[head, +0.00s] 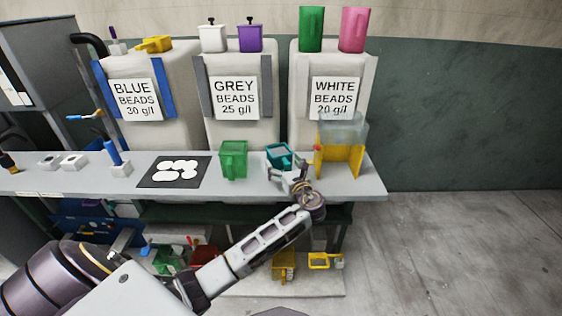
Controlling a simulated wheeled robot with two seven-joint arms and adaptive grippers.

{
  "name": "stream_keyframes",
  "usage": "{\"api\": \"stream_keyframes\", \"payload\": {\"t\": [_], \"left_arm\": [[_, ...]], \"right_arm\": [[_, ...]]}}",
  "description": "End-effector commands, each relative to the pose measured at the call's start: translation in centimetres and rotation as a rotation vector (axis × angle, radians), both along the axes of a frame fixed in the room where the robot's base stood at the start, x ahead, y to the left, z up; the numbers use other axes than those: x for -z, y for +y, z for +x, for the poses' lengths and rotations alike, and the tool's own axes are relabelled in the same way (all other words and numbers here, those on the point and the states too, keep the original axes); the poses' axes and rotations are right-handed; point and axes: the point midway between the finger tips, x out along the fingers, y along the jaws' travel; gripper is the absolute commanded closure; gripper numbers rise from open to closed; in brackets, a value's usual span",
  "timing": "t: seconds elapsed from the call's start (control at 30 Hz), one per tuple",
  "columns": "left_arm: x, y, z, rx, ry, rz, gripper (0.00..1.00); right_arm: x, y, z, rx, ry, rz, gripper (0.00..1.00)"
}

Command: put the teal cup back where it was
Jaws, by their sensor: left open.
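The teal cup (279,155) stands on the grey bench, right of the green cup (234,160) and left of the yellow stand with a clear top. It looks slightly tilted or turned. My left gripper (279,170) is open at the near side of the teal cup, with its fingers close to the cup's lower part. I cannot tell whether they touch it. The gripper hides part of the cup's base. My right gripper is not in view.
The yellow stand (338,161) is just right of the gripper. A dark mat (148,182) with white discs lies left of the green cup. Bead containers labelled blue (135,132), grey (240,132) and white (333,132) line the back. Open floor lies to the right.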

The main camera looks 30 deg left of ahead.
Motion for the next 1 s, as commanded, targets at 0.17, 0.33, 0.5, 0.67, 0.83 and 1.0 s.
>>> {"api": "stream_keyframes", "payload": {"t": [0.17, 0.33, 0.5, 0.67, 0.83, 1.0], "left_arm": [[0.1, -2.3, -1.6, 0.002, 0.000, -0.002, 0.08], [0.1, -4.3, -3.1, 0.002, 0.001, -0.002, 0.08], [0.1, -6.1, -4.4, 0.002, 0.001, -0.002, 0.08], [0.0, -7.1, -5.2, 0.001, 0.001, -0.001, 0.08], [0.0, -7.6, -5.5, 0.001, 0.000, -0.001, 0.08], [0.0, -7.6, -5.5, 0.001, 0.000, -0.001, 0.08]], "right_arm": [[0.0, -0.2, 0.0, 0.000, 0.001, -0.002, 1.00], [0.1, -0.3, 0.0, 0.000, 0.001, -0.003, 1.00], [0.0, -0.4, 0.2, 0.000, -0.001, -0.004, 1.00], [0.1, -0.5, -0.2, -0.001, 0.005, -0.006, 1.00], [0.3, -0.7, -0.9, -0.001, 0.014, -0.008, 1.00], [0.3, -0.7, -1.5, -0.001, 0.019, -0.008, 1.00]]}}
